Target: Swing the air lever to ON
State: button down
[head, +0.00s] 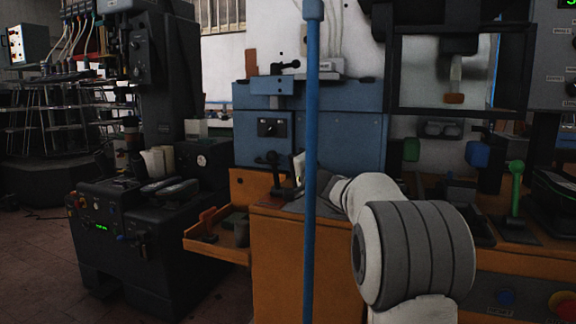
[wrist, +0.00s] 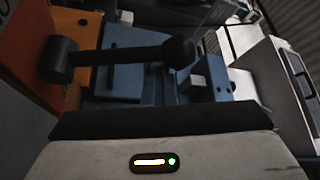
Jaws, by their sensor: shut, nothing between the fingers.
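A black lever with a round ball knob, which looks like the air lever, shows large in the wrist view (wrist: 120,56). Its thick hub is at the left and its ball at the right. In the head view a small black lever (head: 271,162) stands before the blue machine, just left of my gripper. My gripper (head: 298,170) is at the orange bench, partly hidden by the blue pole. It is shut and holds nothing. In the wrist view only its pale housing and dark front edge show, below the lever. I cannot see any contact or read an ON mark.
A blue upright pole (head: 312,200) crosses the head view in front of my arm. The blue machine (head: 350,130) stands behind the orange bench (head: 270,260). An open orange drawer (head: 219,251) juts out left. A green lever (head: 515,185) stands at the right.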

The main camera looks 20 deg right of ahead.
notch_tip(320, 180, up, 9)
jog(key=p, duration=0.2)
jog(key=shift+f, duration=0.2)
jog(key=shift+p, duration=0.5)
